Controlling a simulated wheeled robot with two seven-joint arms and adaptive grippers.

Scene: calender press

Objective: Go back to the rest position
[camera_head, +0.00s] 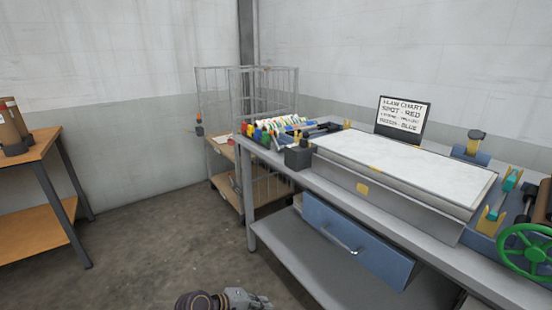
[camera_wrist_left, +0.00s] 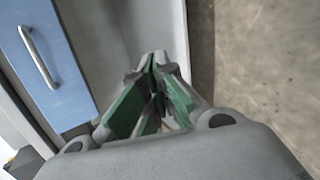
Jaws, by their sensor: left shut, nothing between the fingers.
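In the left wrist view my left gripper (camera_wrist_left: 154,88) has its fingers drawn together with nothing held between them. It hangs over the grey lower part of the workbench, beside the blue drawer (camera_wrist_left: 48,65) and its metal handle, apart from both as far as I can tell. In the head view part of my own arm shows at the bottom edge, but no fingertips are visible there. My right gripper is in neither view.
The workbench (camera_head: 335,203) carries a white-topped press bed (camera_head: 400,165), a green handwheel (camera_head: 525,250), a flaw chart sign (camera_head: 402,118) and coloured items. A wire trolley (camera_head: 225,175) stands behind it. A wooden table (camera_head: 35,150) is at left. Open floor (camera_head: 165,240) lies between.

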